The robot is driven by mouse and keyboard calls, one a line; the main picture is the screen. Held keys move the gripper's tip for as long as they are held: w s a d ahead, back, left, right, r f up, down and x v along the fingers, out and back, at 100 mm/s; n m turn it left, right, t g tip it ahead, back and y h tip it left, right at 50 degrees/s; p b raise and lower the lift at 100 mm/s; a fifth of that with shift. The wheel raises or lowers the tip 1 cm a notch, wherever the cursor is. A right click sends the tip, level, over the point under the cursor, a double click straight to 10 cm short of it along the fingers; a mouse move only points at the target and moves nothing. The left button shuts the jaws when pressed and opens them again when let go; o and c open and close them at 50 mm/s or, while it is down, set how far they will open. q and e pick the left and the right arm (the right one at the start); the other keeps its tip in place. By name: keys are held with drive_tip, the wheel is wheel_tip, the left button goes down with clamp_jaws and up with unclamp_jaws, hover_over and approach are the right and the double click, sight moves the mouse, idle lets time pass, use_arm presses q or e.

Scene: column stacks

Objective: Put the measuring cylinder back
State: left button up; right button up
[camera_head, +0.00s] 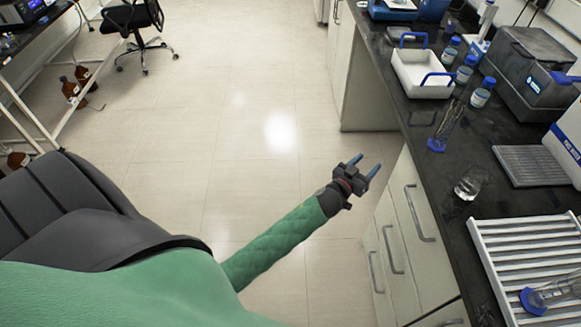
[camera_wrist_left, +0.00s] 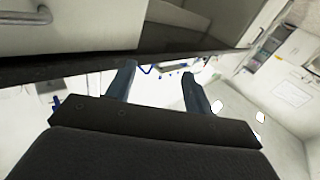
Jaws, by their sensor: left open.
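A clear measuring cylinder with a blue base (camera_head: 533,301) lies on its side at the lower right, on a white slatted rack (camera_head: 482,232), and runs out of the picture's right edge. My left gripper (camera_head: 367,164) is open and empty. It is over the floor in front of the bench's drawers, apart from both cylinders. Its two blue fingers also show spread in the left wrist view (camera_wrist_left: 159,71). My right gripper is not in view.
A glass beaker (camera_head: 470,183) stands on the bench between the cylinders. A white tray with blue handles (camera_head: 417,78), blue-capped bottles (camera_head: 480,94) and a grey lidded device (camera_head: 527,68) stand farther back. The bench front and drawers (camera_head: 400,225) lie close to my left gripper.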

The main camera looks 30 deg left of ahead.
use_arm(q)
drive_tip(key=s+a+f+g+y, duration=0.1)
drive_tip(key=s+f+g, duration=0.2)
drive_tip(key=s+f, duration=0.35)
drive_tip(key=s+a+f+n+g+y, duration=0.15)
drive_tip(key=s+f, duration=0.25)
drive_tip(key=f, duration=0.6)
drive_tip(key=s+a+f+g+y, duration=0.1)
drive_tip(key=s+f+g, duration=0.2)
drive_tip(key=s+f, duration=0.35)
drive_tip(key=s+d+f+g, duration=0.1)
drive_tip(key=s+f+g, duration=0.2)
drive_tip(key=s+f, duration=0.2)
drive_tip(key=s+d+f+m+g, duration=0.1)
drive_tip(key=s+f+g, duration=0.2)
drive_tip(key=s, duration=0.8)
drive_tip(key=s+d+f+m+g, duration=0.1)
drive_tip(key=s+f+g, duration=0.2)
drive_tip(key=s+f, duration=0.4)
drive_tip(key=shift+s+f+h, duration=0.15)
drive_tip(key=shift+s+h, duration=0.3)
drive_tip(key=shift+s, duration=0.2)
drive_tip(key=shift+m, duration=0.25)
